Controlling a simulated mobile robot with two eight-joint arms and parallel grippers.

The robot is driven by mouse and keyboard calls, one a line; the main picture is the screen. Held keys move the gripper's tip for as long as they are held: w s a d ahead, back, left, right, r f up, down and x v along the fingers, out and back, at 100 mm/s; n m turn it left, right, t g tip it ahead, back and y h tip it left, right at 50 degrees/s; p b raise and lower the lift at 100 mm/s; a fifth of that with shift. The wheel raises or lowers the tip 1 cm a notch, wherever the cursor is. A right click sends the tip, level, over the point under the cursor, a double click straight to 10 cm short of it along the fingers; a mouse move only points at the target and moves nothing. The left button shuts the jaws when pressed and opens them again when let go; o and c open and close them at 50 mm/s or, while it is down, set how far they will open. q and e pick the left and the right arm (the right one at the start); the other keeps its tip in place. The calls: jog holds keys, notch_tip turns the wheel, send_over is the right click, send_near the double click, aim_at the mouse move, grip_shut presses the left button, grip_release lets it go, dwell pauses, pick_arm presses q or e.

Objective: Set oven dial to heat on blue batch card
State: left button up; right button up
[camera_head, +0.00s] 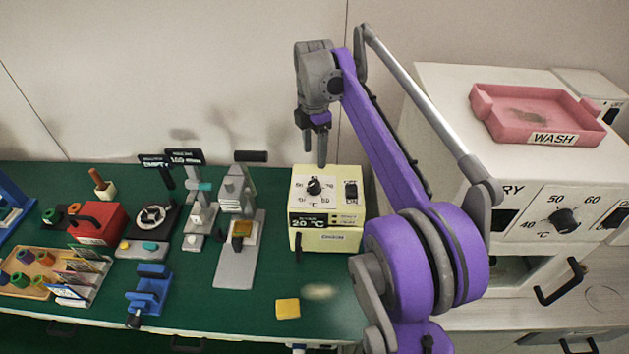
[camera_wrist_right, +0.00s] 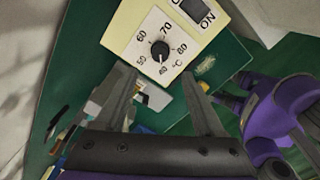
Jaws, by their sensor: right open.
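The small cream oven (camera_head: 329,236) stands on the green bench with its display reading 20 °C. Its black dial (camera_head: 314,187) also shows in the right wrist view (camera_wrist_right: 160,50), with marks from 40 to 80. I cannot clearly tell where its pointer stands. An ON switch (camera_head: 351,191) sits beside the dial. My right gripper (camera_head: 322,148) is open and empty above the oven, apart from the dial; its fingers straddle the area just below the dial in the wrist view (camera_wrist_right: 154,82). Cards stand in a rack (camera_head: 83,277) at left; the blue one's writing is unreadable. My left gripper is out of view.
A larger white oven (camera_head: 450,120) with its own dial (camera_head: 563,221) stands at right, with a pink WASH tray (camera_head: 540,108) on top. Presses and a red box (camera_head: 98,222) crowd the bench at left. A yellow block (camera_head: 287,309) lies in front; bare bench surrounds it.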

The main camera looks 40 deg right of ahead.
aim_at(314, 183)
notch_tip(314, 183, down, 11)
jog(key=shift+a+r+b, duration=0.1)
jog(key=shift+r+b, duration=0.1)
jog(key=shift+b, duration=0.25)
grip_shut()
dwell(0.3)
